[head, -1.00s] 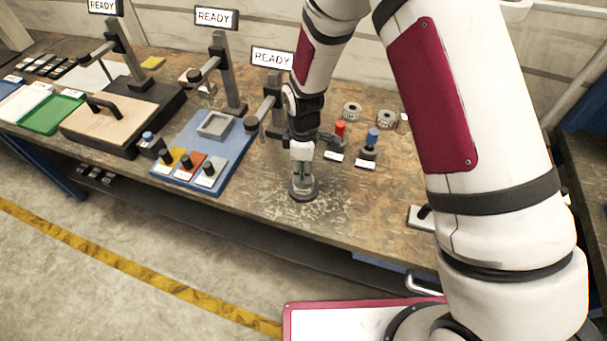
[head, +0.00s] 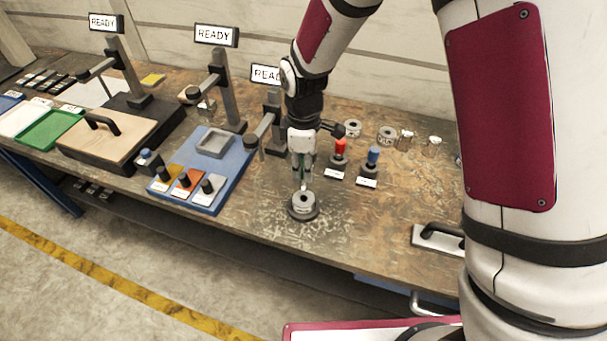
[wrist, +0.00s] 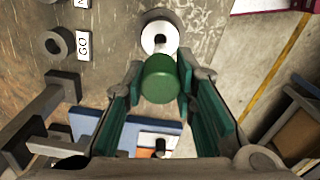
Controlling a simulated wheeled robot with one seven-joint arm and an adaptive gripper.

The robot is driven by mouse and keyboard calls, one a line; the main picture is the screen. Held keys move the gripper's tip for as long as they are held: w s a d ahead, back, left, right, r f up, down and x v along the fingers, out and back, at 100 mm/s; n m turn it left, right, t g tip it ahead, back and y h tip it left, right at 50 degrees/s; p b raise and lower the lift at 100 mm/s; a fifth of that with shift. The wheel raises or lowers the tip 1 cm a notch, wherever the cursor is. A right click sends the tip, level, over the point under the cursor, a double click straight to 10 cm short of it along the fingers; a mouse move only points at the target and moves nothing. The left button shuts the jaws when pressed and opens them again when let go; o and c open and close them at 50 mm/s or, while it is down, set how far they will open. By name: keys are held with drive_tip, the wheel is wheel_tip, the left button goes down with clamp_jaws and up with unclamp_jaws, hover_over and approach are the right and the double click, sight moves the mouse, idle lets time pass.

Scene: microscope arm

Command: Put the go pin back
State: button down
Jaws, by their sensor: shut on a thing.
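The go pin has a green round handle, seen end-on in the wrist view (wrist: 160,79). My gripper (wrist: 159,82) is shut on that handle, with a green-lined finger on each side. In the head view my gripper (head: 302,160) is just above a grey metal ring (head: 303,203) on a round dark base. The ring also shows in the wrist view (wrist: 160,35). I cannot tell whether the pin's lower tip is still inside the ring's bore. A dark round holder (wrist: 60,43) labelled GO appears empty at the left of the wrist view; the head view hides it behind my gripper.
A red-topped pin (head: 340,148) and a blue-topped pin (head: 373,157) stand in labelled holders right of my gripper. Black stands with READY signs (head: 216,36) rise behind. A blue fixture board (head: 225,140) lies left. The bench front around the ring is clear.

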drive_tip(key=shift+r, duration=0.8)
drive_tip(key=shift+w+d, duration=0.2)
drive_tip(key=shift+d, duration=0.05)
drive_tip(key=w+d+f+m, duration=0.1)
drive_tip(key=w+d+m, duration=0.3)
drive_tip(key=d+m, duration=0.4)
drive_tip(key=w+d+m, duration=0.4)
drive_tip(key=d+m, duration=0.4)
drive_tip(key=d, duration=0.1)
drive_tip(key=shift+w+d+f, duration=0.3)
drive_tip(key=shift+f, duration=0.05)
